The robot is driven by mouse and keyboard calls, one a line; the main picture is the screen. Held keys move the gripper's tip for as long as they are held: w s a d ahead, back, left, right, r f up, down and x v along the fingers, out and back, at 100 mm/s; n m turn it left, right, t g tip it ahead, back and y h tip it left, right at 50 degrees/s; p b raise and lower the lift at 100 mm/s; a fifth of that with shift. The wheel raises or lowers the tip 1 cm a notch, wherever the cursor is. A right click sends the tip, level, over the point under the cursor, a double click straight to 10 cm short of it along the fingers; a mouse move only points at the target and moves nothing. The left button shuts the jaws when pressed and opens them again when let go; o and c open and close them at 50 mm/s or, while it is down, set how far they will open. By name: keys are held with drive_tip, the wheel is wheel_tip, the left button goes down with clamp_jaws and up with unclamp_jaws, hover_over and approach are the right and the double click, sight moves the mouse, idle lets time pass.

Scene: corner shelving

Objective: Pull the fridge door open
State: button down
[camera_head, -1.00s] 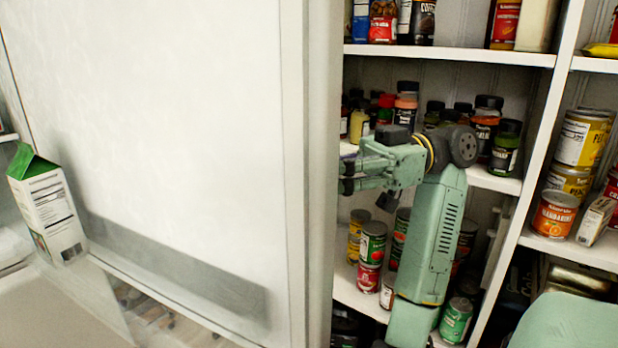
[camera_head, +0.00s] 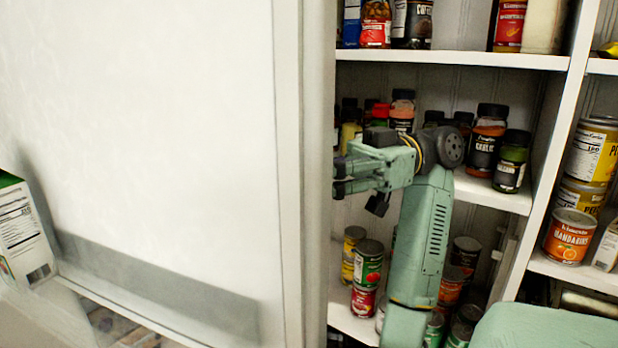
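The fridge door appears as a large white panel (camera_head: 150,130) filling the left half of the view. Its right edge (camera_head: 305,170) stands upright beside the shelving, and a grey band runs along its lower part. No handle shows. My gripper (camera_head: 338,178) is just right of that edge, pointing left, in front of the shelves. Its fingertips are at or partly behind the edge. I cannot tell whether they touch the door or whether they are apart.
Shelves with jars (camera_head: 488,140) and cans (camera_head: 368,262) stand close behind my arm. More cans (camera_head: 570,236) sit on the right-hand shelves. A white and green carton (camera_head: 22,232) stands at the far left, by the panel's lower corner.

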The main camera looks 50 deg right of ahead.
drive_tip(key=shift+r, duration=0.1)
drive_tip(key=c, duration=1.5)
unclamp_jaws()
wheel_tip(320, 180, up, 10)
drive_tip(key=shift+f, duration=0.1)
